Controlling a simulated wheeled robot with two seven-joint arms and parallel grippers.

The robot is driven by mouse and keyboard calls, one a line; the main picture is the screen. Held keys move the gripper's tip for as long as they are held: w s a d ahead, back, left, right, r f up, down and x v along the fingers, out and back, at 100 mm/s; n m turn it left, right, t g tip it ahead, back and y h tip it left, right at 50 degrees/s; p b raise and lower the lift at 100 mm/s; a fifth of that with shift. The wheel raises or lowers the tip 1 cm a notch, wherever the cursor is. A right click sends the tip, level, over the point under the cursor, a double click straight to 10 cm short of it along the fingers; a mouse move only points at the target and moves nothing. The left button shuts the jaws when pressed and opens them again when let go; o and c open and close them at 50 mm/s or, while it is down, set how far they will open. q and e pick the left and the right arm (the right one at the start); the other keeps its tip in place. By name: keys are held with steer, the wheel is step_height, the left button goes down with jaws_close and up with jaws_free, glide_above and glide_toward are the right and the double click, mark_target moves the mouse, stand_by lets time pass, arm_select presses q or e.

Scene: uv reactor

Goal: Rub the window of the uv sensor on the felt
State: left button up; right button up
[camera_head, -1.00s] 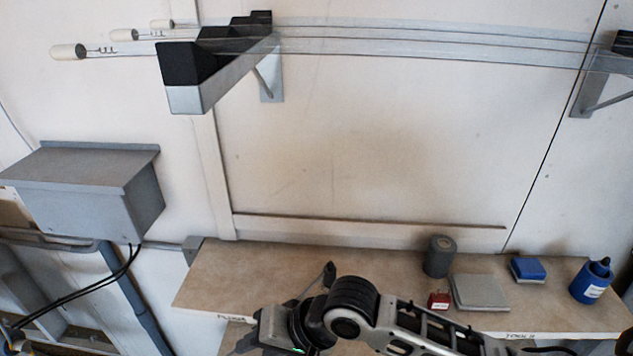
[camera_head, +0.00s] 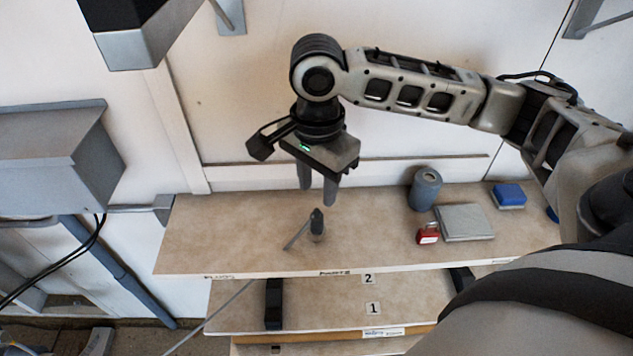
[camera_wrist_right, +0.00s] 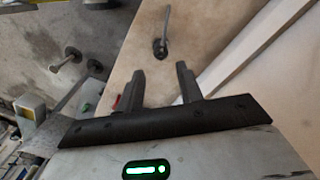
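A small dark upright piece with a thin rod leaning from it, probably the uv sensor (camera_head: 317,224), stands on the shelf's left half. It also shows beyond my fingertips in the right wrist view (camera_wrist_right: 161,46). A flat grey pad (camera_head: 464,223), probably the felt, lies on the shelf further right. My right gripper (camera_head: 318,196) points down above the sensor, apart from it. Its two fingers are spread with nothing between them; the wrist view shows the same gap (camera_wrist_right: 160,80). The sensor's window cannot be made out. My left gripper is not in view.
Right of the sensor on the shelf (camera_head: 230,235) stand a grey cylinder (camera_head: 425,188), a red padlock-like piece (camera_head: 428,234) and a blue block (camera_head: 509,195). A grey box (camera_head: 55,155) hangs on the wall at left.

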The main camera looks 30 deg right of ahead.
mark_target(316, 216)
step_height(316, 216, down, 4)
steer(key=b, duration=0.4)
steer(key=shift+f+b, duration=0.15)
steer(key=shift+b, duration=0.2)
steer(key=shift+f, duration=1.5)
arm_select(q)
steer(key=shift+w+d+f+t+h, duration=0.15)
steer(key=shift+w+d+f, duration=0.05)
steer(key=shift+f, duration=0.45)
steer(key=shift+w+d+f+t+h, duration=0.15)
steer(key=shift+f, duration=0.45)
arm_select(e)
steer(key=shift+f, duration=0.95)
jaws_close()
steer(key=shift+a, duration=0.1)
